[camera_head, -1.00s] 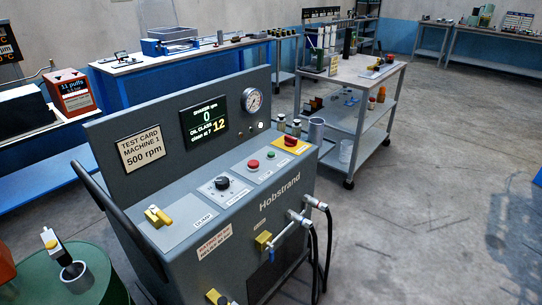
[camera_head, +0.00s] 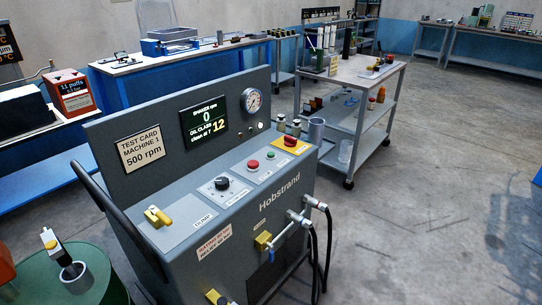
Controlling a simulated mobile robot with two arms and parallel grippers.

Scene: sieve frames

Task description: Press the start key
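The grey Hobstrand machine (camera_head: 150,215) stands in the middle of the view with a sloped control panel. A small green key (camera_head: 271,155) sits on the panel, just right of a round red button (camera_head: 253,164); the small labels below them are too fine to read. A black knob (camera_head: 222,183) is left of the red button. A red rotary handle (camera_head: 290,141) sits on a yellow plate at the panel's right end. The display (camera_head: 204,122) reads 0 rpm and oil class 12. Neither of my grippers is in view.
A card (camera_head: 143,151) on the machine reads 500 rpm. Hoses (camera_head: 327,245) hang at the front right. A green drum (camera_head: 100,270) stands at lower left, a cart (camera_head: 350,110) behind. The floor at right is clear.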

